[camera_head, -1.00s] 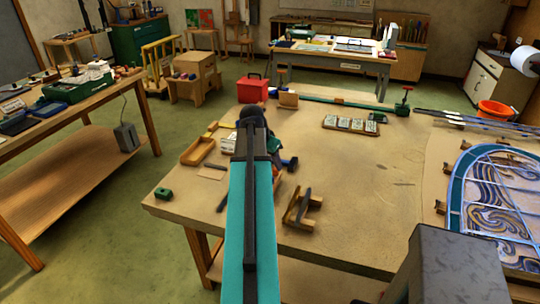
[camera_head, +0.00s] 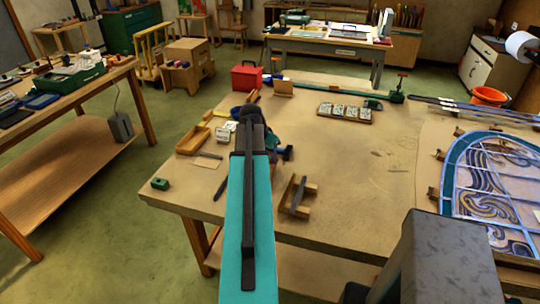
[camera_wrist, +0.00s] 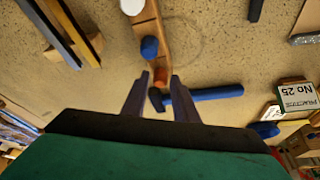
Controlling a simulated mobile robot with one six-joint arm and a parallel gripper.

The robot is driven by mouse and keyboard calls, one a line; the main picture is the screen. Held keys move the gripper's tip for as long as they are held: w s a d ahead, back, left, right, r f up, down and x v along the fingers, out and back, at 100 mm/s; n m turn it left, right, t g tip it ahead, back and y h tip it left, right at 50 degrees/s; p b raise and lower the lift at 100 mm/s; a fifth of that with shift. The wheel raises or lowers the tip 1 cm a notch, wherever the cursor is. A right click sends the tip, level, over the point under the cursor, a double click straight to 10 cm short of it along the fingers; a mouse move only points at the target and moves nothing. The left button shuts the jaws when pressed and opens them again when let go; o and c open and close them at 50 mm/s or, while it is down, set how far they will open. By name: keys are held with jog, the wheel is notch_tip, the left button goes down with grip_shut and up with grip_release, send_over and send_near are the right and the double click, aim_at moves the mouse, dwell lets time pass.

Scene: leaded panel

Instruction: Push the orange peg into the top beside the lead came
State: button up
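In the wrist view a small orange piece (camera_wrist: 160,78), which looks like the orange peg, shows between my fingertips at the near end of a narrow wooden strip (camera_wrist: 157,30). A blue piece (camera_wrist: 149,48) and a white round piece (camera_wrist: 132,6) sit farther along the strip. My gripper (camera_wrist: 161,77) is open, with a gap between its fingers. I cannot tell how far above the orange piece the fingertips are. In the head view my arm hides this spot. Long grey strips (camera_head: 480,108), possibly lead came, lie at the bench's right.
A blue-handled tool (camera_wrist: 205,94) lies close by the fingers. The worktop (camera_head: 360,190) has clear room at its middle. The leaded panel (camera_head: 500,175) lies on the right, a card tray (camera_head: 346,112) at the back, a wooden cradle (camera_head: 298,196) in front, a green block (camera_head: 160,184) at the left corner.

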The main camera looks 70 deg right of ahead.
grip_shut()
jog(key=shift+r+p, duration=1.3)
jog(key=shift+r, duration=1.2)
dwell(1.5)
